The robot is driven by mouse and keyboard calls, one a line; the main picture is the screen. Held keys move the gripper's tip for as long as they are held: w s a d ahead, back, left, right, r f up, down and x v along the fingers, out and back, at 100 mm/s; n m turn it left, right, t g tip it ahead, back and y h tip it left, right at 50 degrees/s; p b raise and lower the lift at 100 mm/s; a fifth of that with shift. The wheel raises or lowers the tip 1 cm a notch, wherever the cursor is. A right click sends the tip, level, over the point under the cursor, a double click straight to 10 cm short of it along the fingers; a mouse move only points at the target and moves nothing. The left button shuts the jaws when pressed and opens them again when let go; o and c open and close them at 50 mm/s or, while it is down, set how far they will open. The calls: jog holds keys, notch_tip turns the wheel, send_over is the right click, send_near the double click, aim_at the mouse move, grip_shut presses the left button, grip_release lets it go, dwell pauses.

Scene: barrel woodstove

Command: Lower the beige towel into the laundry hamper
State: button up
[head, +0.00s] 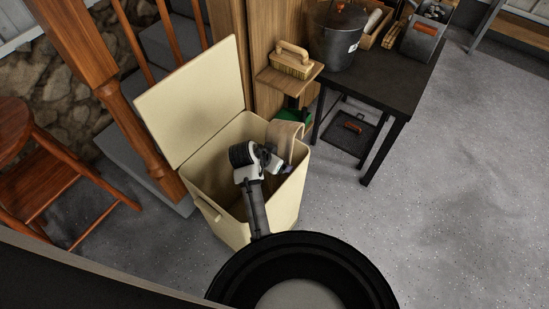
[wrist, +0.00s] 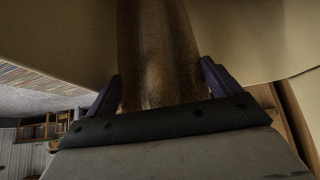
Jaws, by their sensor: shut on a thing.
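The laundry hamper (head: 228,222) is a tall cream box with its lid (head: 195,98) swung up and open at the left. The beige towel (head: 288,138) hangs at the right back part of the hamper's opening, its upper fold near rim height. My gripper (head: 288,168) is inside the opening, at the towel's near side, and is shut on it. In the wrist view the towel (wrist: 158,55) runs between the two dark purple fingers of my gripper (wrist: 160,82). The towel's lower end and the hamper's floor are hidden.
A wooden shelf with a brush (head: 292,60) stands just behind the hamper. A black table (head: 385,85) with a lidded pot (head: 337,35) is at the back right. A wooden chair (head: 45,170) and stair post (head: 140,120) stand left. The floor at right is clear.

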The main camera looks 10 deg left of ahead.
jog(key=o, duration=1.6)
jog(key=shift+c, duration=0.2)
jog(key=b+v, duration=0.1)
jog(key=v, duration=1.2)
jog(key=shift+s+r, duration=0.2)
jog(key=shift+r, duration=0.15)
